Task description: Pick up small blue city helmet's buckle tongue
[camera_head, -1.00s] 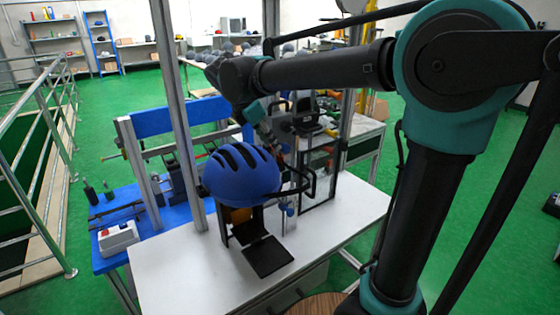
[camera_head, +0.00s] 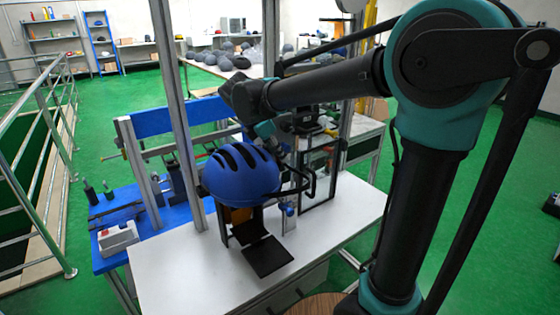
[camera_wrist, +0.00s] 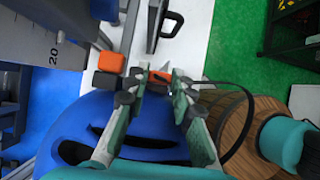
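The blue city helmet (camera_head: 240,175) sits on a stand on the white table, its dark vents facing up. In the wrist view the helmet shell (camera_wrist: 80,125) fills the lower left, below and behind my fingers. My gripper (camera_wrist: 158,80) is open, its two fingers apart at the helmet's edge. In the head view the helmet partly hides my gripper.
The white table (camera_head: 175,270) has bare room at the front left. A black flat plate (camera_head: 268,256) juts from the stand's foot. A metal upright (camera_head: 180,120) rises left of the helmet, and a black frame (camera_head: 320,185) stands to its right.

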